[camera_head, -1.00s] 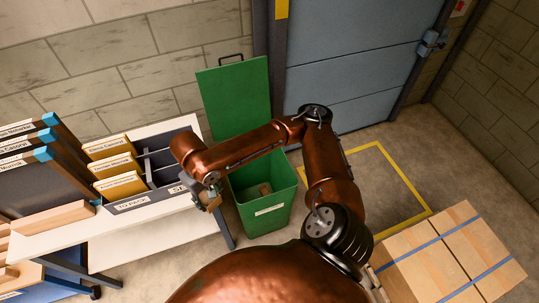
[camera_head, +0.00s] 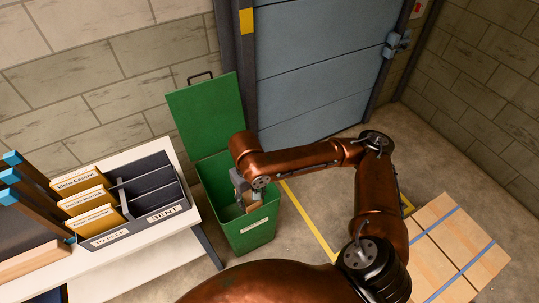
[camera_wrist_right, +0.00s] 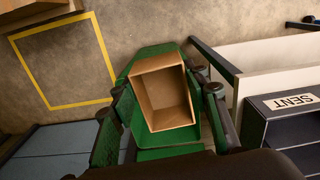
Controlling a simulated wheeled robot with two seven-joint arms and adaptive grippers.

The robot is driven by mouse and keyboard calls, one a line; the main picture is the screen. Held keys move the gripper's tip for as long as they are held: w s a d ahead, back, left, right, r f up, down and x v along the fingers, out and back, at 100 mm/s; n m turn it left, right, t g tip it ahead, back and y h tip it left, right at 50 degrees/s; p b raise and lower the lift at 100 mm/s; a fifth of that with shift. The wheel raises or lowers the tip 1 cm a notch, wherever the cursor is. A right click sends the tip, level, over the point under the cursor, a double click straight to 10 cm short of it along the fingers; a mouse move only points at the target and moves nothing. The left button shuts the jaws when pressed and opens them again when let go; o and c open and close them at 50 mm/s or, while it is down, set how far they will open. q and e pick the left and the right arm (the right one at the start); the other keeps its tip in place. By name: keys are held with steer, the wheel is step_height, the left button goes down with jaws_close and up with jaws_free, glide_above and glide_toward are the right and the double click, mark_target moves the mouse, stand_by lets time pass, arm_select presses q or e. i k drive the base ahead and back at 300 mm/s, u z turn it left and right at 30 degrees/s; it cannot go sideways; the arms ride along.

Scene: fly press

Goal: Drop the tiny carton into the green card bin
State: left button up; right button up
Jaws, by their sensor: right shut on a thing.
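The tiny carton, a small open-topped brown box, sits between the fingers of my right gripper (camera_wrist_right: 165,112) in the right wrist view, where I see into the carton (camera_wrist_right: 163,98). In the head view my right gripper (camera_head: 244,195) is at the mouth of the green card bin (camera_head: 250,232), shut on the carton. The bin's lid (camera_head: 205,112) stands open against the wall. Green bin surfaces show around the carton in the wrist view. The arm and gripper hide part of the bin's inside. My left gripper is not in view.
A white table (camera_head: 150,262) left of the bin bears a dark sorter (camera_head: 115,235) with yellow folders and a SENT label. Strapped cartons (camera_head: 455,245) stand on the floor at right. A blue door (camera_head: 310,70) is behind. Yellow-marked floor (camera_head: 318,205) lies right of the bin.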

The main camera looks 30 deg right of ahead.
mark_target(238, 211)
steer(key=z, duration=0.4)
steer(key=i, duration=1.05)
steer(key=u, duration=0.35)
